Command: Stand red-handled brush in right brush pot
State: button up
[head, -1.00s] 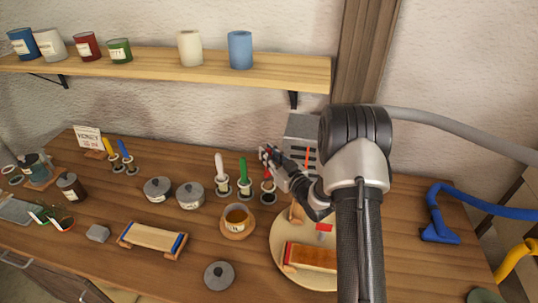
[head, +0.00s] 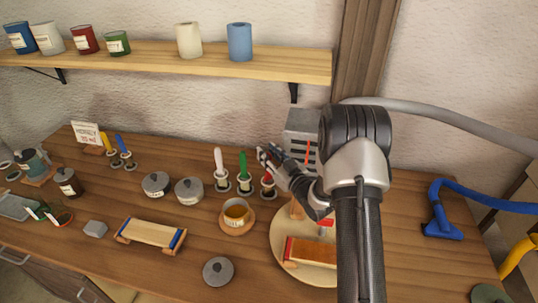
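The red-handled brush (head: 267,179) shows as a short red piece just below my gripper (head: 267,156). It is in line with the right brush pot (head: 268,193), the rightmost of a row of three, and looks upright in it. The fingers are at the upper part of the handle. They are small and dark here, and I cannot tell whether they grip it or are apart. A white-handled brush (head: 219,161) and a green-handled brush (head: 243,166) stand upright in the other two pots of the row.
A grey slotted box (head: 302,125) is behind my wrist. A round board (head: 283,262) with a red-edged block lies at front right.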

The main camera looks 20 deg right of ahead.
jog(key=shift+o, duration=0.7)
jog(key=s+d, duration=0.1)
jog(key=s, duration=0.6)
jog(key=shift+s+d, duration=0.2)
jog(key=shift+s, duration=0.05)
